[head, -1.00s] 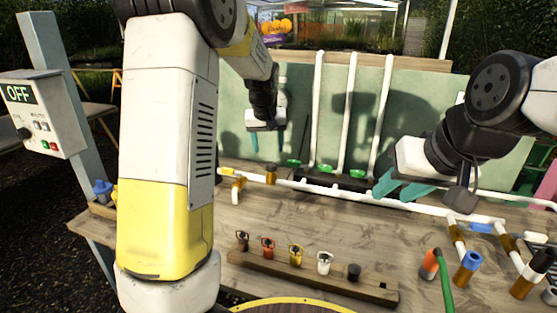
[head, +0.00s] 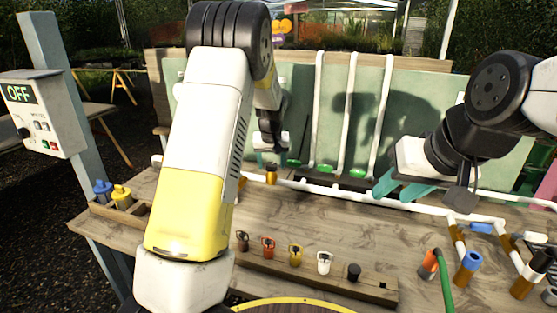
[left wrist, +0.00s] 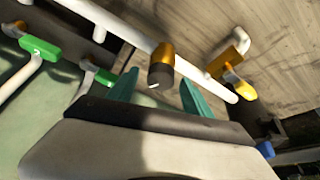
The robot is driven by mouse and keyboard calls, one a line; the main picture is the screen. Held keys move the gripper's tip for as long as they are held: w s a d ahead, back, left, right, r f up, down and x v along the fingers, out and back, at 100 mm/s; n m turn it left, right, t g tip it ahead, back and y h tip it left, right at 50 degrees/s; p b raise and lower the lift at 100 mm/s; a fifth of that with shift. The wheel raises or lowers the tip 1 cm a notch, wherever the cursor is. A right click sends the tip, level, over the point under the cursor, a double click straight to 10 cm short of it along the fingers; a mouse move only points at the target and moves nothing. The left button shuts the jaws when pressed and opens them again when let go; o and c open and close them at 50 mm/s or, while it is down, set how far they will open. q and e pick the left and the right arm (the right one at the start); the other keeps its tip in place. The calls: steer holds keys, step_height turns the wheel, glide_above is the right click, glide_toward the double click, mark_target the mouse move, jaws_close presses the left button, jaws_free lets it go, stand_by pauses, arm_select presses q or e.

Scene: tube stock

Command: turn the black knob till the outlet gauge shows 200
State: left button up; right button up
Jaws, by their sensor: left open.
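The black knob (left wrist: 160,77) caps a brass fitting on the white pipe in the left wrist view; it has a small white mark. In the head view the brass fitting with its dark top (head: 271,173) stands on the pipe at the back of the bench. My left gripper (left wrist: 158,88) is open, its teal fingers on either side of the knob in the picture; I cannot tell whether they touch it. In the head view my left gripper (head: 270,156) is just above the fitting, partly hidden. My right gripper (head: 399,190) is open and empty above the pipe. I cannot make out a readable outlet gauge.
A wooden rack (head: 310,274) with several coloured pieces lies at the front. Green-handled valves (head: 325,168) sit below upright white pipes. A yellow-handled valve (left wrist: 238,87) is near the knob. A control box (head: 42,112) reading OFF stands at left.

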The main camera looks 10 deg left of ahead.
arm_select(q)
jaws_close()
steer(key=shift+a, duration=0.1)
steer(key=m, duration=0.2)
steer(key=m+h, duration=0.1)
steer(key=m, duration=0.1)
steer(key=shift+a+h, duration=0.2)
steer(key=shift+h, duration=0.1)
steer(key=m+h, duration=0.1)
steer(key=m, duration=0.1)
steer(key=m+h, duration=0.1)
steer(key=m, duration=0.2)
steer(key=shift+w+a+g, duration=0.1)
steer(key=shift+g, duration=0.3)
steer(key=m+g+h, duration=0.1)
steer(key=m, duration=0.4)
steer(key=shift+w, duration=0.1)
steer(key=m+g, duration=0.1)
steer(key=m, duration=0.1)
steer(key=m+g, duration=0.1)
steer(key=m, duration=0.1)
steer(key=shift+w+m+h, duration=0.1)
steer(key=shift+m+h, duration=0.2)
steer(key=shift+m, duration=0.1)
